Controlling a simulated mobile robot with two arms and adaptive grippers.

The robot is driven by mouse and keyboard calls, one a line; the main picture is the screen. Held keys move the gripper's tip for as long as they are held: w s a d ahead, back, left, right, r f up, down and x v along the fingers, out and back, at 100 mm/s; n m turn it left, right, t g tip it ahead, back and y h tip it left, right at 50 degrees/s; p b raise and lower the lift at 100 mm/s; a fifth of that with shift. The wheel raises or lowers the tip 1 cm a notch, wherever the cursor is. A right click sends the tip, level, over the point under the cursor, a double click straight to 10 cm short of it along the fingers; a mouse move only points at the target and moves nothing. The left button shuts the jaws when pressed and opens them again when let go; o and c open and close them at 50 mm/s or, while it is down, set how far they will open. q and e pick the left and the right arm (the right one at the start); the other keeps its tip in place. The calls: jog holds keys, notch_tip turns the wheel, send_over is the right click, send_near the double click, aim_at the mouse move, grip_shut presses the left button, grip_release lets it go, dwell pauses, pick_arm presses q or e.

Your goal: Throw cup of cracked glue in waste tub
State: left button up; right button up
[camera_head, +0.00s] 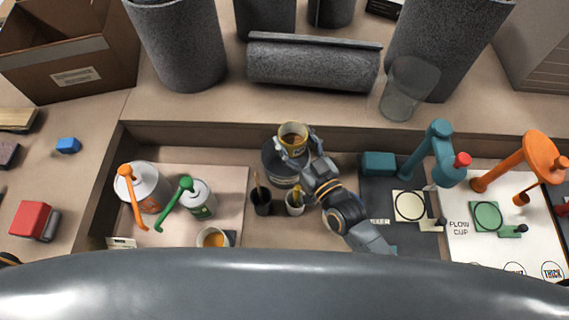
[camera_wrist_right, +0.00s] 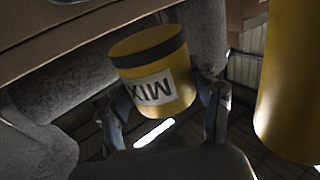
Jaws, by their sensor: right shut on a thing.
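My right gripper (camera_head: 296,148) is shut on a yellow cup (camera_head: 293,130) with amber-brown contents. In the right wrist view the cup (camera_wrist_right: 150,60) has a dark band and a white label reading MIX, and sits between the fingers of the gripper (camera_wrist_right: 165,115). In the head view the cup overlaps the back right of a dark round tub (camera_head: 272,172), which looks like the waste tub; its opening is partly covered by the cup and gripper. I cannot tell the height of the cup over the tub. My left gripper is not in view.
Left of the tub stand an orange-pump can (camera_head: 148,188), a green-pump can (camera_head: 200,200) and another cup with amber contents (camera_head: 214,238). Grey rolls (camera_head: 312,62) lie behind.

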jog(key=shift+f, duration=0.2)
jog(key=o, duration=1.2)
jog(key=shift+s, duration=0.15)
jog(key=v, duration=1.2)
jog(key=shift+a, duration=0.1)
